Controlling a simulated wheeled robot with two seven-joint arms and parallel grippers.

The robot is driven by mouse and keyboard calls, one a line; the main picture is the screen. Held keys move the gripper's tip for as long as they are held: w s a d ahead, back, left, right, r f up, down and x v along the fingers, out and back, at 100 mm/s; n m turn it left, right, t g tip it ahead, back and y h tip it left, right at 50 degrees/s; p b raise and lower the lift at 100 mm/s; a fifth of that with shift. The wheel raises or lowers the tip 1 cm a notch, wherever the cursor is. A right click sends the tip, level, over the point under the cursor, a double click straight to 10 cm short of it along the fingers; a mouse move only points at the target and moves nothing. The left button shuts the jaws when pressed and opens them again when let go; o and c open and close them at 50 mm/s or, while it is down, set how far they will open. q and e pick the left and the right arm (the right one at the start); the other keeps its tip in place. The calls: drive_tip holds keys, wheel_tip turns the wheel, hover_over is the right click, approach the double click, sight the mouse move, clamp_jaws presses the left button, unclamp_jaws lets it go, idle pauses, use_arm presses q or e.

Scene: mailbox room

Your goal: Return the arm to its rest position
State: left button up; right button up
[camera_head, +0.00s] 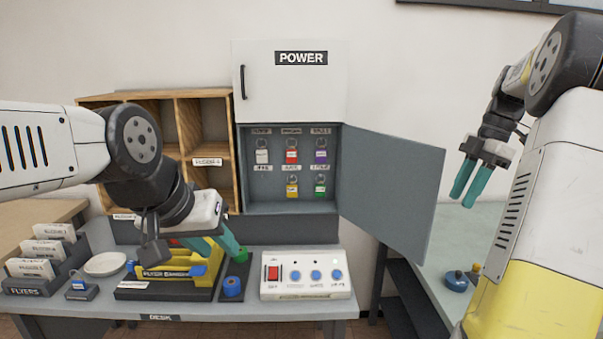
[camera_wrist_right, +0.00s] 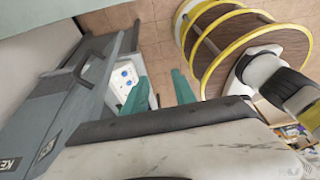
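My left arm comes in from the left in the head view. Its gripper (camera_head: 222,245) points down to the right, low over the desk, by the yellow item on the black base and the green and blue rolls. Its teal fingers overlap in this view, so their gap is unclear. My right gripper (camera_head: 468,184) hangs at the right, in front of the wall and right of the open grey cabinet door. Its two teal fingers are apart with nothing between them. They also show apart and empty in the right wrist view (camera_wrist_right: 160,92).
The desk (camera_head: 245,314) holds a flyer rack (camera_head: 40,290), a white plate (camera_head: 105,263), a yellow item (camera_head: 160,291) and a white button box (camera_head: 305,276). The grey door (camera_head: 390,185) of the POWER key cabinet (camera_head: 290,208) stands open. A second table (camera_head: 487,222) is at the right.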

drive_tip(key=s+a+f+m+t, duration=0.1)
drive_tip(key=s+a+m+t, duration=0.2)
drive_tip(key=s+a+m, duration=0.5)
drive_tip(key=s+a+f+m+t+h, duration=0.1)
drive_tip(key=s+a+m+t, duration=0.2)
drive_tip(key=s+a+m, duration=0.5)
drive_tip(key=a+m, duration=0.2)
drive_tip(key=a, duration=0.4)
drive_tip(key=shift+s+a+t+h, duration=0.25)
drive_tip(key=shift+s+t+h, duration=0.05)
drive_tip(key=shift+s+t, duration=0.1)
